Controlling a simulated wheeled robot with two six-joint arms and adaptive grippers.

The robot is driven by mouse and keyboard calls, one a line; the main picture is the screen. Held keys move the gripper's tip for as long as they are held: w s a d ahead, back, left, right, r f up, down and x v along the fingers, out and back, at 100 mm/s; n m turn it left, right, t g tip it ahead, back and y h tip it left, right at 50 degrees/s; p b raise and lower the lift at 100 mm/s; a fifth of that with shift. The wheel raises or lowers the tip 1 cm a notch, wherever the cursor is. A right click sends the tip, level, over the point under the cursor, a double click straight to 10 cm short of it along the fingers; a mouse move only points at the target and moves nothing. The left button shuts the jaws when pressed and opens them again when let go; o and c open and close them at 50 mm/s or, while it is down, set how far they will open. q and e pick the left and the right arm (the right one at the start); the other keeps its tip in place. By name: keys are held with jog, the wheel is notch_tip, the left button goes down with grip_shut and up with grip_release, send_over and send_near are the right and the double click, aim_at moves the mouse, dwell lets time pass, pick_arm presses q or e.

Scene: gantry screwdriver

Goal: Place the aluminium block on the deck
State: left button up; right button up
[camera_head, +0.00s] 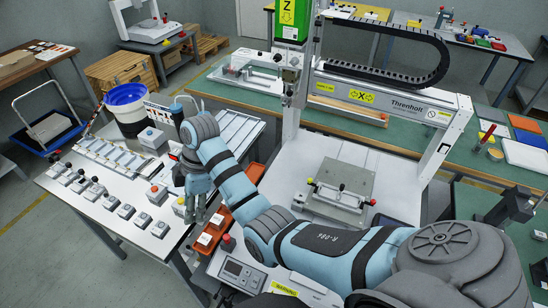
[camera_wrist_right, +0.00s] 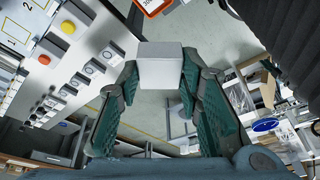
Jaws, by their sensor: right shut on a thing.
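My right gripper (camera_head: 196,200) hangs at the right edge of the white side table in the head view, left of the gantry machine. In the right wrist view its two teal fingers (camera_wrist_right: 160,82) are shut on a pale grey aluminium block (camera_wrist_right: 161,66), one finger on each side. The block cannot be made out clearly in the head view. The white deck (camera_head: 300,160) of the gantry machine carries a grey metal plate (camera_head: 340,193) with a clamp bar and small knobs. My left gripper is not in view.
Orange trays (camera_head: 213,230) lie between table and machine. The gantry upright (camera_head: 297,90) and crossbeam (camera_head: 385,98) stand over the deck. Deck around the plate is bare.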

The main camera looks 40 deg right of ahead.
jog(key=w+d+f+m+b, duration=0.2)
jog(key=w+d+m, duration=0.15)
jog(key=d, duration=0.25)
jog(key=m+t+h+b, duration=0.35)
jog(key=m+b, duration=0.75)
jog(key=m, duration=0.5)
send_over(288, 184)
jog(key=shift+g+h, duration=0.35)
jog(key=shift+h, duration=0.1)
jog(key=f+b, duration=0.1)
jog(key=f, duration=0.4)
jog(key=f+b, duration=0.2)
jog(key=f, duration=0.4)
jog(key=s+f+b, duration=0.1)
jog(key=f, duration=0.5)
jog(key=shift+s+b, duration=0.1)
jog(key=shift+b, duration=0.25)
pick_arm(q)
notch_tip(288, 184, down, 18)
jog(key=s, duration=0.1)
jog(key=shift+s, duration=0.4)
pick_arm(e)
jog(key=shift+r, duration=0.1)
jog(key=o, duration=1.2)
